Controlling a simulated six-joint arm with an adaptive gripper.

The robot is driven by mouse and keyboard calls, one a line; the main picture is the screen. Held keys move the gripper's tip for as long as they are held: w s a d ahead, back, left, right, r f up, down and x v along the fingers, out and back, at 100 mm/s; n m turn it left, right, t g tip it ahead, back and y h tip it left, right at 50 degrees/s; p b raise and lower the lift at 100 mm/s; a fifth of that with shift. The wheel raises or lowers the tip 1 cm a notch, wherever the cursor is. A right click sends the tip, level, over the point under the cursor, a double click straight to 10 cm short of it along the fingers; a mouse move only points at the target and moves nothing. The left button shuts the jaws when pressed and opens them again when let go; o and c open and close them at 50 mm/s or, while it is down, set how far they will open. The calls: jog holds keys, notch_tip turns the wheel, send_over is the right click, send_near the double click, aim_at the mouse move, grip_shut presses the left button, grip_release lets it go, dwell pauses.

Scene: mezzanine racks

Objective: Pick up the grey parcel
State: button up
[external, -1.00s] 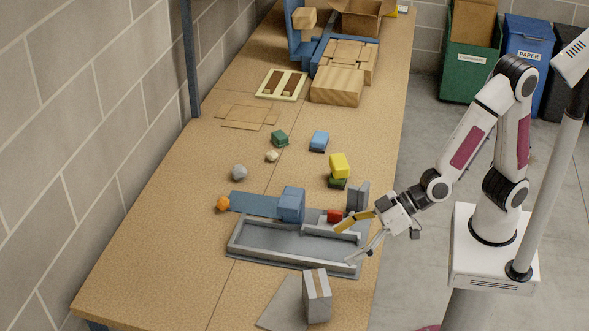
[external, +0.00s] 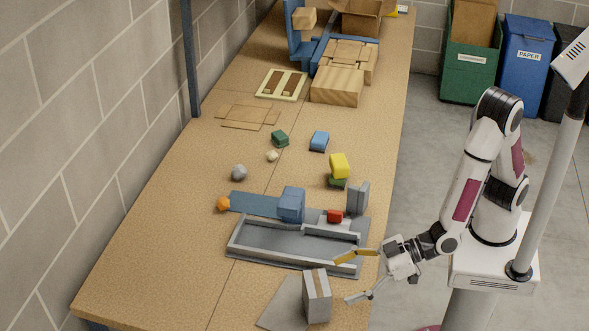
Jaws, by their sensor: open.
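The grey parcel (external: 318,297) is a small upright box with a brown tape strip on top. It stands near the front of the table, at the right end of a flat grey mat (external: 284,305). My gripper (external: 347,279) is open and empty, to the right of the parcel and slightly behind it in the picture. One yellow finger reaches over the right end of the grey tray; the other, grey finger is closer to the parcel. The fingers appear apart from the parcel.
A grey walled tray (external: 262,258) lies just behind the parcel. A blue box (external: 291,205), a red block (external: 335,216) and a grey upright piece (external: 358,196) stand beyond it. A yellow block (external: 340,165) is farther back. The table's left front is clear.

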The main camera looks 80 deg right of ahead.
aim_at(305, 294)
jog(key=x, duration=0.2)
jog(key=shift+w+a, duration=0.1)
jog(key=shift+w, duration=0.2)
dwell(0.4)
jog(key=shift+a+x, duration=0.2)
jog(key=shift+x, duration=2.45)
jog(key=shift+r, duration=0.15)
jog(key=c, duration=1.5)
jog(key=shift+r, duration=0.1)
